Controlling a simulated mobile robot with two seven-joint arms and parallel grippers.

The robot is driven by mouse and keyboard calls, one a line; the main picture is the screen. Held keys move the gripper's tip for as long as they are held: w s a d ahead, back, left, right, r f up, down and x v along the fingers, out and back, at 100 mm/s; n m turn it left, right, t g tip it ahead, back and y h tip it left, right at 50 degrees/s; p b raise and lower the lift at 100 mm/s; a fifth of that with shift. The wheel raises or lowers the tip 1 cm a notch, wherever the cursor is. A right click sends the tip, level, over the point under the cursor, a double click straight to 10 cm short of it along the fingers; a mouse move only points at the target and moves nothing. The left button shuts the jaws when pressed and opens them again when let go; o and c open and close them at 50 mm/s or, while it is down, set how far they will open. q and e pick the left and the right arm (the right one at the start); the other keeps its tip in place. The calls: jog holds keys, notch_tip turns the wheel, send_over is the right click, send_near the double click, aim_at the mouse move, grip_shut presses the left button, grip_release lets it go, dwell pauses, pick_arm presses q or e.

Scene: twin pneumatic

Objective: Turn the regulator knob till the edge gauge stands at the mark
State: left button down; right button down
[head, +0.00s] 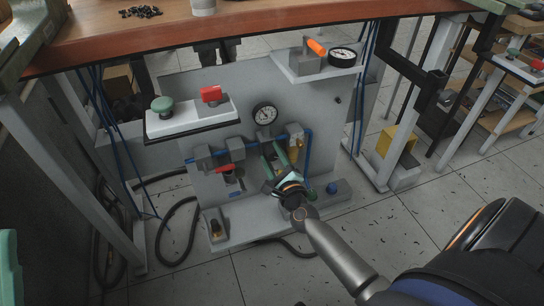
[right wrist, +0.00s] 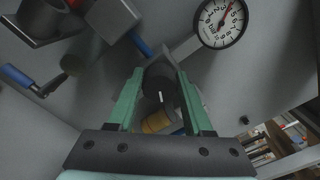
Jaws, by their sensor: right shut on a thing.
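My right gripper (head: 275,160) reaches in from the lower right to the front of the grey panel (head: 215,85). In the right wrist view its green fingers (right wrist: 162,95) are shut on a dark round knob (right wrist: 160,84) with a white line, which I take for the regulator knob. The fingers partly hide it. A round white gauge (head: 265,113) sits on the panel just above the gripper. A second white gauge (head: 342,57) stands on the shelf at the panel's upper right edge. Both dials are too small to read in the head view. A dial (right wrist: 222,20) in the right wrist view has a red line toward its upper right.
A white box with a green button (head: 162,104) and a red switch (head: 211,94) juts out at left. An orange-handled part (head: 316,47) stands on the shelf (head: 300,73). The brown bench top (head: 250,35) overhangs the panel. Dark hoses (head: 178,235) lie on the floor.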

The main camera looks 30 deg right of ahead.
dwell(0.4)
jog(key=shift+c, duration=1.5)
grip_release()
jog(key=p+v, duration=0.1)
jog(key=v, duration=1.1)
jog(key=shift+s, duration=0.3)
jog(key=shift+a, duration=0.1)
